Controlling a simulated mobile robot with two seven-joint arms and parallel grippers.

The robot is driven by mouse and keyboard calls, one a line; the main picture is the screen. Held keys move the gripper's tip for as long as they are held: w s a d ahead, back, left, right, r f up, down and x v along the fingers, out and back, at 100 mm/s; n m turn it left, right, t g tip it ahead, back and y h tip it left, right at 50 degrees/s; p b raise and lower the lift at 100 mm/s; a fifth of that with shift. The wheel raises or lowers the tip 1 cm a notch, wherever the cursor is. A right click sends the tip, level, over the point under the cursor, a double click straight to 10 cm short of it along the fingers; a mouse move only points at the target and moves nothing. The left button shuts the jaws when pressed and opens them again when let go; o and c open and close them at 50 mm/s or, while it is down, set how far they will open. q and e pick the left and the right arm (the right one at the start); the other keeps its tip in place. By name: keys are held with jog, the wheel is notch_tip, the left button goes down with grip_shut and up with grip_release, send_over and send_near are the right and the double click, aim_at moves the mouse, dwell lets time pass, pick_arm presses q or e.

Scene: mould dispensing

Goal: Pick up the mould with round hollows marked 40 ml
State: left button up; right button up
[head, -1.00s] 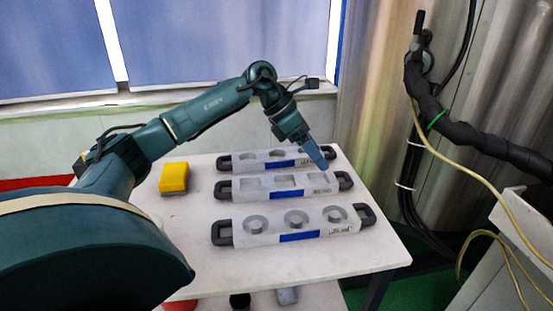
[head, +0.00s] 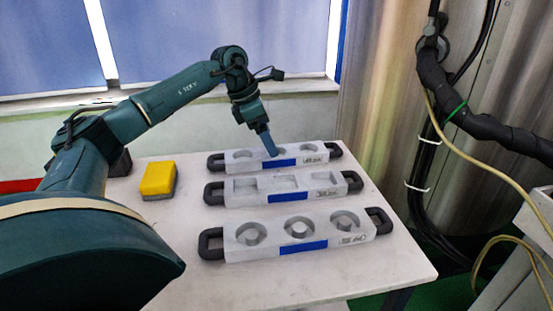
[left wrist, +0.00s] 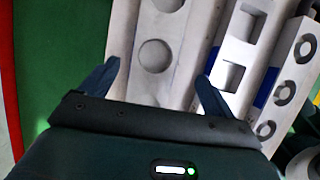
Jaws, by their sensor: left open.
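The mould with round hollows (head: 240,168) lies at the back of the white table, a pale bar with a dark handle at each end and a blue strip on its front. Its printed mark is too small to read. In the left wrist view the mould (left wrist: 162,28) runs between the fingers, one round hollow in the middle. My left gripper (head: 270,150) is open, pointing down over the middle of this mould. In the left wrist view its fingertips (left wrist: 158,82) lie to either side of the bar; I cannot tell whether they touch it.
A mould with square hollows (head: 240,197) lies just in front, and a mould with ring-shaped hollows (head: 268,251) nearest. A yellow and grey block (head: 158,180) sits to the left. The table's (head: 380,275) front right is clear. Thick cables (head: 460,110) hang at the right.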

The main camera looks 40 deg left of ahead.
pick_arm(q)
jog(key=x, duration=0.3)
jog(key=b+x, duration=0.1)
jog(key=x, duration=0.1)
jog(key=shift+w+a+f, duration=0.15)
jog(key=shift+w+a, duration=0.1)
jog(key=shift+w, duration=0.05)
jog(key=c, duration=1.7)
jog(key=shift+r, duration=0.25)
